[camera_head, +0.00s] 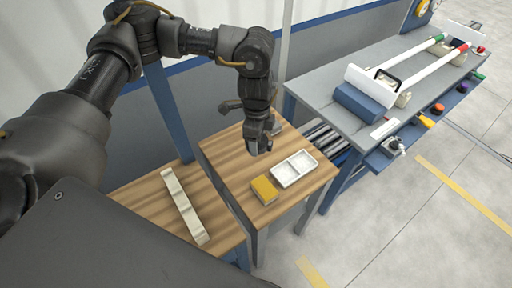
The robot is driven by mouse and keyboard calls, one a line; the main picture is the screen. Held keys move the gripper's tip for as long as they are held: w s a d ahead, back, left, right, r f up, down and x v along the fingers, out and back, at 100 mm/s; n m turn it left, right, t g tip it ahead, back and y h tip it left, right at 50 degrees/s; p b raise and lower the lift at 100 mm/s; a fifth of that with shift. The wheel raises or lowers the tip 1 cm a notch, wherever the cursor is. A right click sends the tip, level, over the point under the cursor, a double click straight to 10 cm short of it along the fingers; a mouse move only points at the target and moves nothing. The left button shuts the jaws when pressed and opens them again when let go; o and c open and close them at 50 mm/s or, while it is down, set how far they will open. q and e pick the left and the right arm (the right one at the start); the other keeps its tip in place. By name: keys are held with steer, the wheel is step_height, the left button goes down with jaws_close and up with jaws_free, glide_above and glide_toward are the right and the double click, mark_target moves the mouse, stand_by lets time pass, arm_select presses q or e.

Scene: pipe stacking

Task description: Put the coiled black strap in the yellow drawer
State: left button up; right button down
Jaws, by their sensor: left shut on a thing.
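My left gripper (262,146) points down over the wooden side table, above and behind the white two-part tray (294,169). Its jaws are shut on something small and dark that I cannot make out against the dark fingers. No coiled black strap stands out clearly. A small yellow box (264,190) sits on the table just left of the white tray, in front of the gripper and apart from it. I cannot tell whether this box is the yellow drawer. My right gripper is out of view.
A light slatted strip (185,206) lies on the lower wooden table at left. The grey workbench (330,72) at right bears a blue block (358,103), a black loop (386,75) and white pipes (411,54). Dark rollers (325,139) lie between.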

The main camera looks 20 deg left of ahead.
mark_target(247, 145)
arm_select(q)
step_height(247, 145, up, 11)
steer(key=s+a+n+b, duration=0.2)
steer(key=n+b, duration=0.3)
steer(key=n, duration=0.8)
steer(key=shift+s, duration=0.45)
steer(key=shift+a, duration=0.15)
